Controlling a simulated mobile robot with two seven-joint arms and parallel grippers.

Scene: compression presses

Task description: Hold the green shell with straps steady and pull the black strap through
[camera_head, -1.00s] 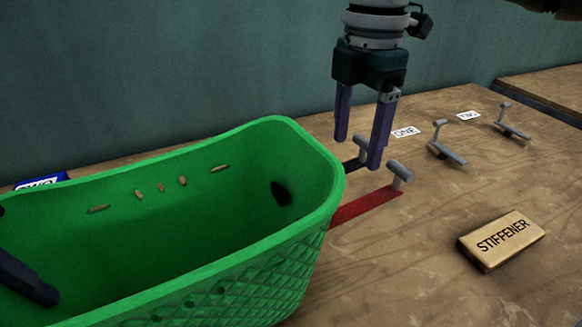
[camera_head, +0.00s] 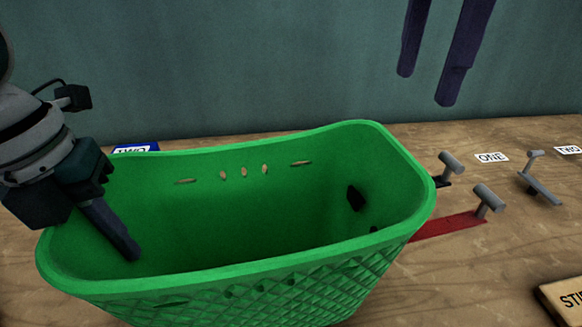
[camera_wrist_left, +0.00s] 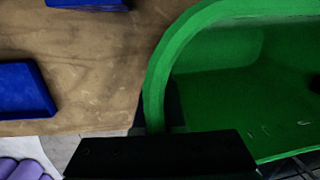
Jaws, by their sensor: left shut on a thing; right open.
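The green shell (camera_head: 270,285) stands upright on the wooden table, open at the top. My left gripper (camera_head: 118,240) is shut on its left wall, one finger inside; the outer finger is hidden. In the left wrist view the shell's rim (camera_wrist_left: 158,85) runs into the grip. The black strap (camera_head: 443,182) shows as a short end beside a grey T-handle (camera_head: 451,164) at the shell's right end. A red strap (camera_head: 448,227) with another T-handle (camera_head: 489,200) lies in front of it. My right gripper (camera_head: 430,85) is open and empty, high above the black strap's side.
Cards marked ONE (camera_head: 491,157) and TWO (camera_head: 568,150) lie behind at right, near another grey handle (camera_head: 538,182). A STIFFENER block (camera_head: 568,300) sits front right. Table between straps and block is clear.

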